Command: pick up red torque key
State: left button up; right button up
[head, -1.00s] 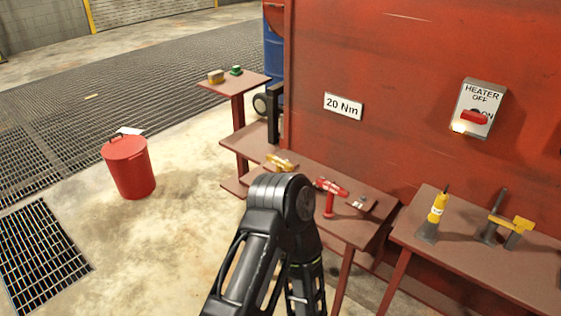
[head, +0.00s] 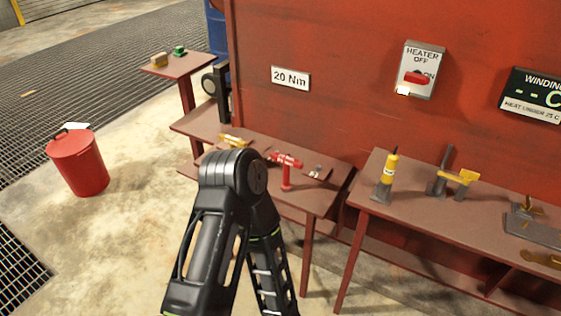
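The red torque key (head: 286,165) stands on the brown bench (head: 310,198) against the red wall, with its red handle lying crosswise on top of an upright red shaft. One of my black arms rises from the bottom of the head view in front of this bench and bends at the elbow. Its forearm points down and away. Neither of my grippers shows in this view, and nothing is seen touching the key.
A yellow tool (head: 235,141) lies left of the key. A second bench (head: 420,205) on the right holds a yellow screwdriver-like tool (head: 388,172) and a yellow-handled clamp (head: 460,178). A red bin (head: 78,165) stands on the floor at left. A heater switch (head: 417,72) and a 20 Nm sign (head: 291,78) are on the wall.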

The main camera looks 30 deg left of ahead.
aim_at(286, 186)
jog(key=i+u, duration=0.15)
jog(key=u, duration=0.25)
jog(key=i+u, duration=0.1)
jog(key=u, duration=0.25)
jog(key=i+l+u, duration=0.1)
jog(key=u, duration=0.3)
jog(key=i+l+u, duration=0.1)
jog(key=u, duration=0.25)
